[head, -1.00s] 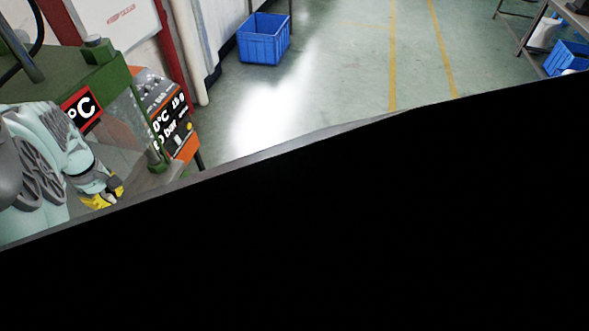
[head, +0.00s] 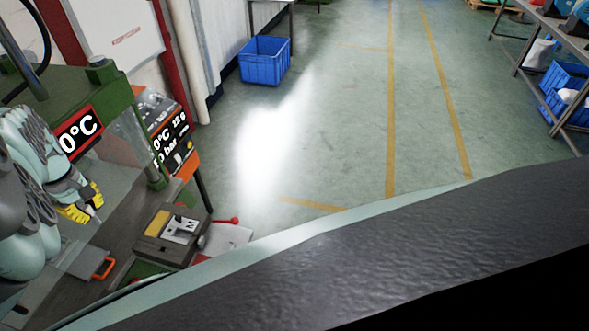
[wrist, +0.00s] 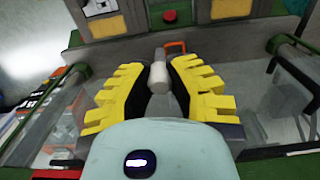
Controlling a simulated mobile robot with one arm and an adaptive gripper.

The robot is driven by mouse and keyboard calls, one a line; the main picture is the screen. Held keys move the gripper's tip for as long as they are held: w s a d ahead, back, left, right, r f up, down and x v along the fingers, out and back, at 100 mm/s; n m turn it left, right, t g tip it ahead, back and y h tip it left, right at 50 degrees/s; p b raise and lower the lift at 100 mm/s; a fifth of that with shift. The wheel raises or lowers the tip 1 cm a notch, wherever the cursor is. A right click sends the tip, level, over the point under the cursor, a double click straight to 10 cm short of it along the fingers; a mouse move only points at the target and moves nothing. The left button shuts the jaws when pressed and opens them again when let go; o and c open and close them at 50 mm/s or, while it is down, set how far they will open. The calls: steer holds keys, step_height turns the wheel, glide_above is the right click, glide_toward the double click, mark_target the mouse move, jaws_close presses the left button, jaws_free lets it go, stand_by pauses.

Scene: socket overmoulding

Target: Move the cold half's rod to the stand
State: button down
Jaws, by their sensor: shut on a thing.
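My gripper (head: 80,205), with yellow and black fingers, is at the left of the head view, beside the green machine. In the wrist view my gripper (wrist: 158,90) is shut on a pale grey rod (wrist: 157,76), which lies lengthwise between the fingers. In the head view the rod cannot be made out. An orange handle (wrist: 175,47) shows just beyond the rod's far end; an orange handle also shows low in the head view (head: 104,267). I cannot tell which piece is the stand.
The green machine (head: 97,75) has a temperature display (head: 80,133) and clear panels. A blue crate (head: 265,61) stands on the floor. Shelving (head: 530,50) is at right; the middle floor is clear.

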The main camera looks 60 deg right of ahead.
steer(key=shift+a+r, duration=0.3)
steer(key=shift+r, duration=0.2)
steer(key=shift+w+r, duration=0.1)
steer(key=shift+r, duration=0.05)
steer(key=shift+a+r, duration=0.1)
steer(key=w+a+r+m, duration=0.1)
steer(key=a+r, duration=0.2)
steer(key=r, duration=0.2)
steer(key=shift+w+a+r, duration=0.2)
steer(key=shift+a+r, duration=0.05)
steer(key=shift+a, duration=0.15)
stand_by(1.1)
